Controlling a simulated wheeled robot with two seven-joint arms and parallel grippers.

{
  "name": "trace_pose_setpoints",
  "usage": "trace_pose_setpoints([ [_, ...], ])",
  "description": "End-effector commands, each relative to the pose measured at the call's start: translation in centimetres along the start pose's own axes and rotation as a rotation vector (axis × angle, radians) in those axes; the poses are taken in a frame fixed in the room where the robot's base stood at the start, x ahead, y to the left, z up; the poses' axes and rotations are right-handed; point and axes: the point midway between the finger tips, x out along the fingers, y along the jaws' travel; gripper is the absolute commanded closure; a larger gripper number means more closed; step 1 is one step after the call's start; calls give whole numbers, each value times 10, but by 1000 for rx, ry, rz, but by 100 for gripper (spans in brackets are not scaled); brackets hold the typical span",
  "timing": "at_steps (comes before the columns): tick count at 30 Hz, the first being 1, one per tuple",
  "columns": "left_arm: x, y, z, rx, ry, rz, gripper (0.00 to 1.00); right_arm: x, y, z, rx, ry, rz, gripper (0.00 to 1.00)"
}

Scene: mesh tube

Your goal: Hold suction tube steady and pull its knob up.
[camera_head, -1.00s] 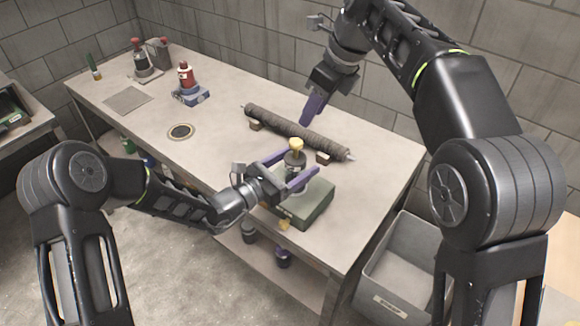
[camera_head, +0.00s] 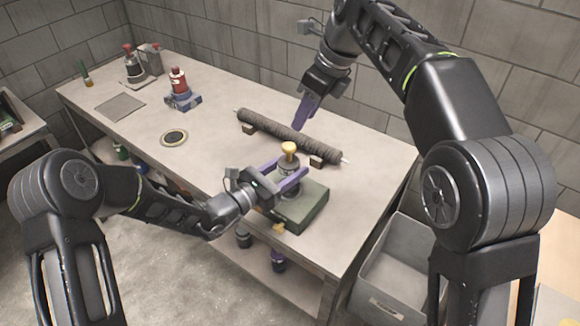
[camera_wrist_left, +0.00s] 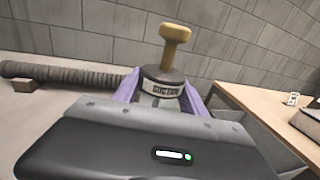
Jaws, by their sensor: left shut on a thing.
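The suction tube (camera_wrist_left: 162,88) stands upright on a green base box (camera_head: 300,212) near the table's front edge. Its dark collar carries a label reading SUCTION, and its yellow knob (camera_head: 289,148) sits on a short stem on top. The knob also shows in the left wrist view (camera_wrist_left: 174,34). My left gripper (camera_head: 290,177) is shut on the tube, a purple finger on either side below the knob. My right gripper (camera_head: 301,112) hangs in the air behind and above the knob, apart from it. Its purple fingers overlap, so its opening is unclear.
A long mesh-wrapped roll (camera_head: 285,135) lies on small blocks behind the tube. A red bottle on a blue base (camera_head: 182,90), a round plate (camera_head: 174,138) and a flat square (camera_head: 120,106) are farther left. A grey bin (camera_head: 395,270) stands at the table's right.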

Motion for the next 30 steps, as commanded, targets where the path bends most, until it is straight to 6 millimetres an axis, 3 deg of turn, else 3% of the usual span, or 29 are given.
trace_pose_setpoints([
  [3,0,0,0,0,0,0,99,0,0,0,0,0,0,63],
  [8,0,0,0,0,0,0,99,1,-7,-6,17,2,-1,50],
  [13,0,0,0,0,0,0,99,2,-38,-42,103,6,5,48],
  [16,0,0,0,0,0,0,99,22,-46,-78,206,-4,92,48],
  [18,0,0,0,0,0,0,99,43,-37,-99,292,-59,215,48],
  [21,0,0,0,0,0,0,99,67,-12,-112,340,-227,409,48],
  [26,0,0,0,0,0,0,99,79,18,-103,338,-600,566,48],
  [30,0,0,0,0,1,0,99,78,25,-93,329,-915,516,48],
])
